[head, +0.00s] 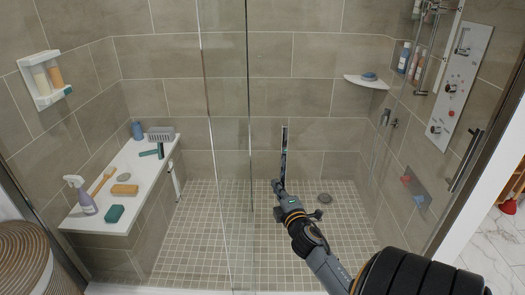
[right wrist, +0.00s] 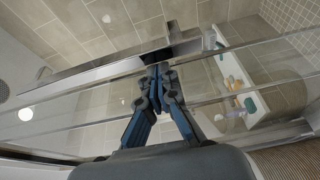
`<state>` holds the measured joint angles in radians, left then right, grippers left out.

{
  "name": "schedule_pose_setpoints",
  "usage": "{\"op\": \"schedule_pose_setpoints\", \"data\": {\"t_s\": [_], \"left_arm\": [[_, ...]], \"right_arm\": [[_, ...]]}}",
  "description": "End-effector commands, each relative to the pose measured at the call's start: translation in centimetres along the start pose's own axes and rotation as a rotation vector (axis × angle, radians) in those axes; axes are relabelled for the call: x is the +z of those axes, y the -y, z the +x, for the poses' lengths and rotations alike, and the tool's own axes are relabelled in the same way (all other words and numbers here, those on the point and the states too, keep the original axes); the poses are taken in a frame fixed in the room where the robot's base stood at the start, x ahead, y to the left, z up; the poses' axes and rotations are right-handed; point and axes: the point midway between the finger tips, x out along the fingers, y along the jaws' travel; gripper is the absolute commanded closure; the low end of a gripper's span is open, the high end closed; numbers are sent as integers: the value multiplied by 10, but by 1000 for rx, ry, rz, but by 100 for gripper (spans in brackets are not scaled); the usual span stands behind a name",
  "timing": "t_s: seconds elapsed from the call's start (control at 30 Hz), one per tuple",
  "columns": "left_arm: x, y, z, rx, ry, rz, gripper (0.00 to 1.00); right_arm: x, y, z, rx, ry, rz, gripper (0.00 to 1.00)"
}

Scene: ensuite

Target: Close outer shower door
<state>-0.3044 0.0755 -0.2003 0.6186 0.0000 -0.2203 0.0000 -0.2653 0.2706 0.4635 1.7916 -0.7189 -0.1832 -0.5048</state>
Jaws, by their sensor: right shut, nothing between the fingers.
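The shower has clear glass panels. Two upright glass edges show near the middle of the head view, and I cannot tell exactly which panel is the outer door (head: 226,150). A slim upright metal handle (head: 284,150) stands in front of the tiled wall. My right gripper (head: 279,187) is at the handle's lower end. In the right wrist view my right gripper (right wrist: 158,72) is shut and empty, its fingertips close to a shiny metal bar (right wrist: 100,72). I cannot tell whether they touch it. My left gripper is not in view.
A white bench (head: 150,180) with bottles and brushes stands inside at left. Another dark upright handle (head: 465,160) is by the right frame. A shower panel (head: 460,88) and a corner shelf (head: 366,82) are at right. A woven basket (head: 25,260) stands at lower left.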

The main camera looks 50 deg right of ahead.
Motion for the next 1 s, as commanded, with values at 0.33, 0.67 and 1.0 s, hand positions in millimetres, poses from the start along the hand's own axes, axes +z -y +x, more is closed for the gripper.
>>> {"op": "schedule_pose_setpoints", "data": {"t_s": [0.33, 0.67, 1.0], "left_arm": [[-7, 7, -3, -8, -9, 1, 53], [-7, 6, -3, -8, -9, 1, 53], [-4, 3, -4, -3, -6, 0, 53]], "right_arm": [[30, 0, -11, 0, -4, 1, 100], [34, 1, -12, -1, 0, 1, 100], [30, 0, -4, -1, 0, 2, 100]]}}
